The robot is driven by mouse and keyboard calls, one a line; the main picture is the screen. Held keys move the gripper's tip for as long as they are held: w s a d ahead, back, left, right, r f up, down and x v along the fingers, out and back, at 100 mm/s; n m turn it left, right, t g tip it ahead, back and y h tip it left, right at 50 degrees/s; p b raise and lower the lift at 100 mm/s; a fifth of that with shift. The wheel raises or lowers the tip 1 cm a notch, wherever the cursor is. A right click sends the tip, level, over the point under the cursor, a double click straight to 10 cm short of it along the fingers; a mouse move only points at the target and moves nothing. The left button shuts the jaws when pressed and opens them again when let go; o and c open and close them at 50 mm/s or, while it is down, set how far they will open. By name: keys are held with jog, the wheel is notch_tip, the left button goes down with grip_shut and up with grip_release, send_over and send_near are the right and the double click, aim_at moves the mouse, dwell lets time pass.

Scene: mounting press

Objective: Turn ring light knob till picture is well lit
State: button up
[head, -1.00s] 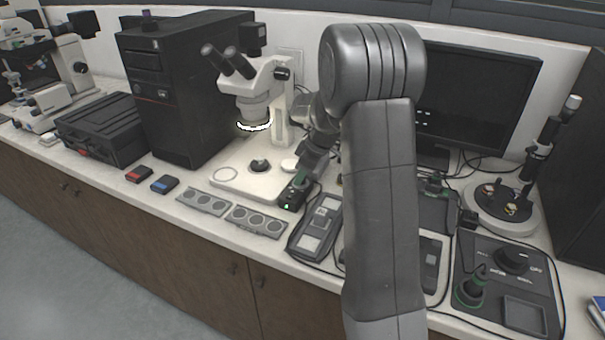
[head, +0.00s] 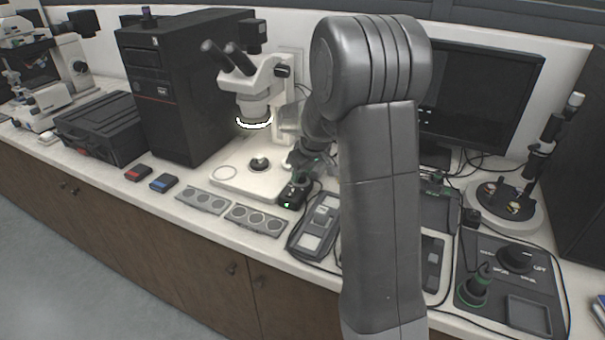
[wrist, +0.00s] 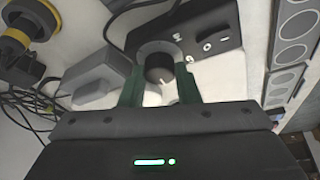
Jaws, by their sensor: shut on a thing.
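The ring light's small black control box (head: 291,196) stands at the front right of the microscope base, with a green lamp on it. In the wrist view the box (wrist: 212,30) shows white markings and the round dark knob (wrist: 158,68). My gripper (wrist: 158,86) has its two green fingers on either side of the knob and is shut on it. In the head view my gripper (head: 301,178) is partly hidden by my arm. The ring light (head: 254,123) under the microscope (head: 262,85) glows white. The monitor (head: 485,100) looks mostly dark, with a few small light marks.
Grey slotted trays (head: 256,220) lie at the front edge. A black handheld-like unit (head: 316,227) is right of the box. A dark sample (head: 259,164) sits on the microscope base (head: 225,186). Cables (wrist: 30,100) lie beside the gripper. A control panel (head: 520,262) stands at the right.

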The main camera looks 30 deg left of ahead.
jog(key=m+t, duration=0.1)
jog(key=m, duration=0.2)
jog(key=m+h+b, duration=0.1)
jog(key=m, duration=0.1)
jog(key=shift+s+a+m+t, duration=0.1)
jog(key=shift+s+m+t, duration=0.05)
jog(key=shift+m+t, duration=0.25)
jog(key=shift+m+h+b, duration=0.3)
jog(key=o, duration=1)
jog(key=v, duration=1.4)
jog(key=shift+f, duration=0.1)
jog(key=shift+f, duration=0.1)
